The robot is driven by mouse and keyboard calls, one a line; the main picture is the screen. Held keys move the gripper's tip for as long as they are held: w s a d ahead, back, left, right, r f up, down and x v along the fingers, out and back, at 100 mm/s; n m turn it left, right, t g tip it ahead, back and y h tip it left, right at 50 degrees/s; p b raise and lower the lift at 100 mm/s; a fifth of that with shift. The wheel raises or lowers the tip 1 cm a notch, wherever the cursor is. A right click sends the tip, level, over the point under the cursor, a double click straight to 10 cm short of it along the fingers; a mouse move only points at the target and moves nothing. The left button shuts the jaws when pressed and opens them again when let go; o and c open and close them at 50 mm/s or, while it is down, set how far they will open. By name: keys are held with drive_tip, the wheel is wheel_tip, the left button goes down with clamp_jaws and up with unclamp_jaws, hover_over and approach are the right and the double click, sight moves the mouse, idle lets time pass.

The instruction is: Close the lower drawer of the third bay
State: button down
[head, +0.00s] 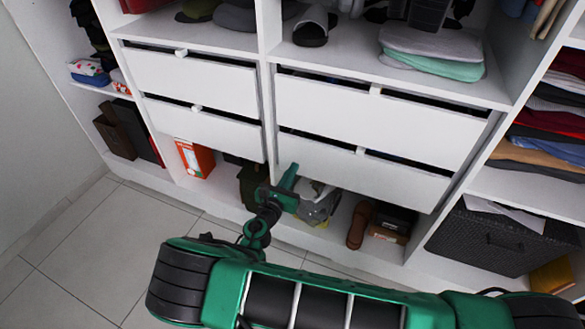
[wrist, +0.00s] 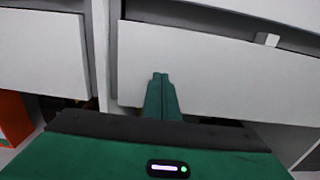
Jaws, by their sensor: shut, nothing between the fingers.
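The lower drawer of the third bay (head: 365,173) has a plain white front with a small pale handle block (head: 361,150) at its top edge. A dark gap runs along its top; how far it stands out is hard to judge. In the wrist view the drawer front (wrist: 225,75) fills the upper right, with the handle (wrist: 267,39) to the right. My gripper (head: 292,168) is at the lower left part of this front. Its green fingers (wrist: 161,76) are together and empty, pointing at the front. I cannot tell whether they touch it.
The upper drawer (head: 375,118) is directly above. The second bay's lower drawer (head: 205,130) lies left, past a white divider. Under the drawers are a grey bag (head: 318,207), brown shoes (head: 359,225) and an orange box (head: 194,158). Tiled floor is clear at left.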

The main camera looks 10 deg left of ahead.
drive_tip(key=v, duration=1)
drive_tip(key=m+g+h, duration=0.2)
drive_tip(key=m+g, duration=1.1)
drive_tip(key=m, duration=0.5)
approach(365, 167)
drive_tip(key=s+d+f, duration=0.1)
drive_tip(key=d+f, duration=0.2)
drive_tip(key=d, duration=0.1)
drive_tip(key=s+d+r+m+g+y, duration=0.1)
drive_tip(key=s+d+r+m+y, duration=0.65)
drive_tip(key=d+r, duration=0.65)
drive_tip(key=s+d+r+m+t, duration=0.1)
drive_tip(key=s+d+r+m, duration=0.1)
drive_tip(key=s+r+m, duration=0.5)
drive_tip(key=s+d+f+m+g, duration=0.1)
drive_tip(key=s+d+m+g, duration=0.1)
drive_tip(key=s+d, duration=0.3)
drive_tip(key=s+d+f+m+g, duration=0.1)
drive_tip(key=s+d+m, duration=0.3)
drive_tip(key=s, duration=0.9)
drive_tip(key=shift+d+m+g, duration=0.35)
drive_tip(key=shift+d+g, duration=0.35)
drive_tip(key=shift+d, duration=0.3)
